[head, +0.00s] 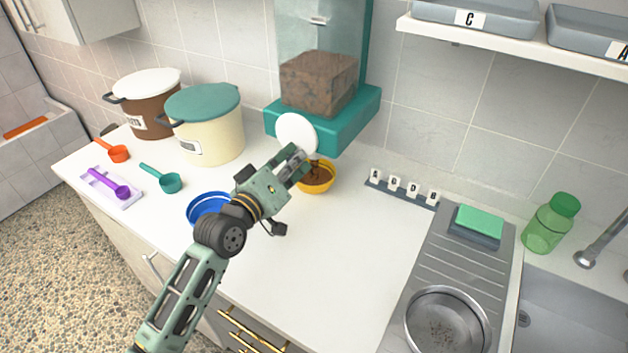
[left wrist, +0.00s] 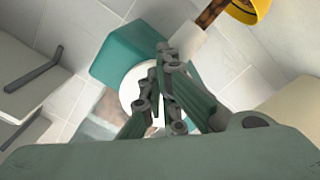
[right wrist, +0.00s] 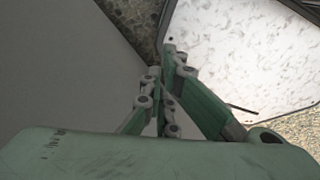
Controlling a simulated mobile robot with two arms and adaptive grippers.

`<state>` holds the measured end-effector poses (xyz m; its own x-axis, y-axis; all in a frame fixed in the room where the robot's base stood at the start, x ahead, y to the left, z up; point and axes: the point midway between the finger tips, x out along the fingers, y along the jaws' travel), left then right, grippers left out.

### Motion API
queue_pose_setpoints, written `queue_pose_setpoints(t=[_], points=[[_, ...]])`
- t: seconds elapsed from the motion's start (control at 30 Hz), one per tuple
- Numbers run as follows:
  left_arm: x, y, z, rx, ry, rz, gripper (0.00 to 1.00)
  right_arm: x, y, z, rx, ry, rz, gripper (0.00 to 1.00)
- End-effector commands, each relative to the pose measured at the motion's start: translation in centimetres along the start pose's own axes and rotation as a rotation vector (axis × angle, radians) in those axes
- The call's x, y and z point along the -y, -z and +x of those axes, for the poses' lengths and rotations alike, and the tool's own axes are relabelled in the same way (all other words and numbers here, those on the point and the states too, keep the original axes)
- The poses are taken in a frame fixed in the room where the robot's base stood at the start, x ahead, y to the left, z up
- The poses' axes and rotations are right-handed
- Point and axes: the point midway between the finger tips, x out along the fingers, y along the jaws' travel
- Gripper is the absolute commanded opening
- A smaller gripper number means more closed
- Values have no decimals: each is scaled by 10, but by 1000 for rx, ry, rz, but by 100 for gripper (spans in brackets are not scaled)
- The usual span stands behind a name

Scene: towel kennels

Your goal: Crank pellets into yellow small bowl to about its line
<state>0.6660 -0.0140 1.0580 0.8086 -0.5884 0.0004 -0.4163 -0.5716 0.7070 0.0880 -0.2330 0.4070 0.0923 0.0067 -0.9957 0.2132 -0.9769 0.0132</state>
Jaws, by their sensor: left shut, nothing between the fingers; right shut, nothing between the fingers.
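The teal pellet dispenser (head: 345,125) stands against the wall, with brown pellets (head: 318,82) in its clear hopper. Its white crank disc (head: 296,133) faces out and also shows in the left wrist view (left wrist: 132,88). My left gripper (head: 301,153) is shut and empty, its fingertips in front of the disc's lower edge, close to a white stub (left wrist: 190,42). The yellow bowl (head: 317,187) sits below, holding brown pellets; a brown stream (left wrist: 211,12) shows above it. My right gripper (right wrist: 168,65) is shut and empty, away from the dispenser.
A blue bowl (head: 206,205) is partly behind my left arm. Two lidded bins (head: 212,140) and several scoops (head: 168,182) are at left. A lettered rack (head: 402,192), a metal bowl (head: 446,320) and a green bottle (head: 545,230) are at right. The middle counter is clear.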

Motion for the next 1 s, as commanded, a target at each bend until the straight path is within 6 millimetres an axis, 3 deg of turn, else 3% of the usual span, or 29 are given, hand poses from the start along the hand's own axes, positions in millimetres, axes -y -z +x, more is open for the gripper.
queue_pose_setpoints(t=[1.0], points=[[23, 1, 0, 9, 11, -1, 0, -3, -2, 15, 1, -4, 0, 0]])
